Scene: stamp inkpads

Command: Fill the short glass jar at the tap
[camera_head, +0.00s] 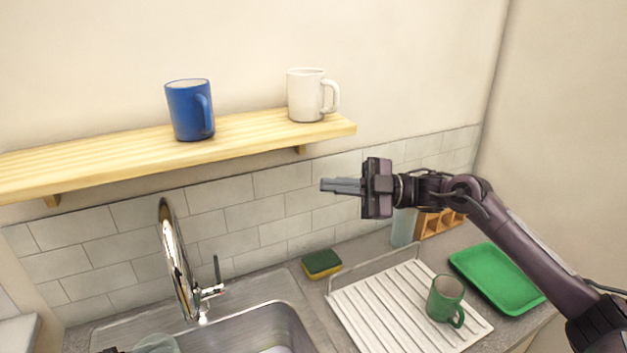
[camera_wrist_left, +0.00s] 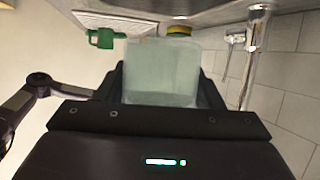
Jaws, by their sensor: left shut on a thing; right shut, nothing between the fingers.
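The short glass jar (camera_wrist_left: 160,72) is pale and clear, and it sits between the fingers of my left gripper (camera_wrist_left: 160,88) in the left wrist view. In the head view only the jar's rim (camera_head: 157,344) shows at the bottom edge, left of the sink basin; the left gripper is mostly out of frame there. The chrome tap (camera_head: 178,262) arches up behind the sink, with a side lever (camera_head: 217,275). It also shows in the left wrist view (camera_wrist_left: 254,50), right of the jar and apart from it. My right gripper (camera_head: 324,185) is shut and empty, raised before the wall.
A steel sink (camera_head: 262,330) lies beside a white drying rack (camera_head: 375,310) with a green mug (camera_head: 446,298). A sponge (camera_head: 321,264), tall glass (camera_head: 403,228), wooden box (camera_head: 437,223) and green tray (camera_head: 497,277) stand around. A shelf (camera_head: 245,132) holds blue (camera_head: 189,112) and white (camera_head: 306,98) mugs.

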